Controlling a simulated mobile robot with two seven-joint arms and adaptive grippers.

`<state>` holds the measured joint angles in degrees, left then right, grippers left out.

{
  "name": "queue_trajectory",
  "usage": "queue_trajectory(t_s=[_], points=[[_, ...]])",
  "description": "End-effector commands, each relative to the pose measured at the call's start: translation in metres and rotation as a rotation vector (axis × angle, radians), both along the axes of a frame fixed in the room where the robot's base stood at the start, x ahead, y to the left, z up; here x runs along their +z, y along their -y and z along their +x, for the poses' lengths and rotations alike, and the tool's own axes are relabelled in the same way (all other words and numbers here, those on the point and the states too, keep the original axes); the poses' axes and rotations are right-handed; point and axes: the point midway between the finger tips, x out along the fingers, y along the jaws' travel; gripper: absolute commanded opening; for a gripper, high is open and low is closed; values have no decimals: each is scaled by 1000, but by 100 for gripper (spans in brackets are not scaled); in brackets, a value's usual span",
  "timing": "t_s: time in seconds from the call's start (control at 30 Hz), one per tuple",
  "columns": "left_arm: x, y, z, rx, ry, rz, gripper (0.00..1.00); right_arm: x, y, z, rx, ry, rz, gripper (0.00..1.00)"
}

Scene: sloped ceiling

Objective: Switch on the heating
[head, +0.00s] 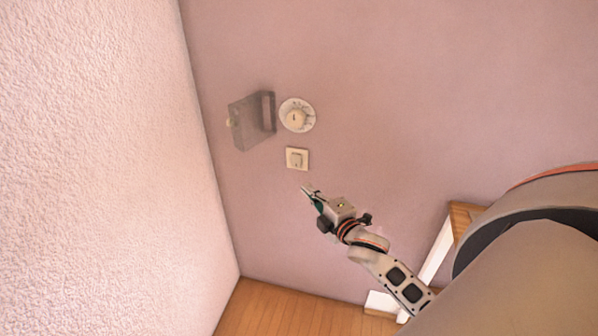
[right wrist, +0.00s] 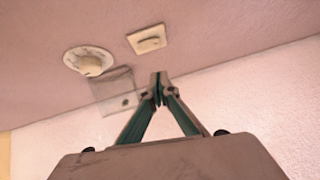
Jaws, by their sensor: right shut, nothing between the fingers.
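A round white dial (head: 297,115) with a raised knob is on the pink wall. A square cream rocker switch (head: 297,158) is on the wall just below it. A greyish see-through cover (head: 252,121) stands out from the wall, swung to the left of the dial. My right gripper (head: 306,190) is shut and empty, a little below the switch. In the right wrist view the dial (right wrist: 89,61), the switch (right wrist: 147,40) and the cover (right wrist: 115,91) lie beyond the shut fingertips (right wrist: 159,77). I cannot tell the switch's position. My left gripper is not in view.
A rough, pale wall (head: 100,150) meets the pink wall in a corner close to the left of the cover. A white and wooden piece (head: 440,250) stands at the lower right. The wall right of the dial is bare. The floor (head: 270,312) is wooden.

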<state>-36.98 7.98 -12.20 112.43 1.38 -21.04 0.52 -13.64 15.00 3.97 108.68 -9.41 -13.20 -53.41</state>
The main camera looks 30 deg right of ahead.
Motion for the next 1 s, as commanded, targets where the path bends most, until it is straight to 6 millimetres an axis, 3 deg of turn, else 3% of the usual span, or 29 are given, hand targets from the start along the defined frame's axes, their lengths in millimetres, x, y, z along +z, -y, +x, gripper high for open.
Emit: queue_trajectory(t_s=[0.4, 0.7, 1.0], points=[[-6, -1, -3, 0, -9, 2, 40, -6, 7, 80, -1, 2, 1, 0], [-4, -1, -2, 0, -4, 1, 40, -11, 33, 101, 0, -1, -2, 0], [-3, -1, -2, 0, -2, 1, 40, -12, 36, 104, 0, 0, 0, 0]])
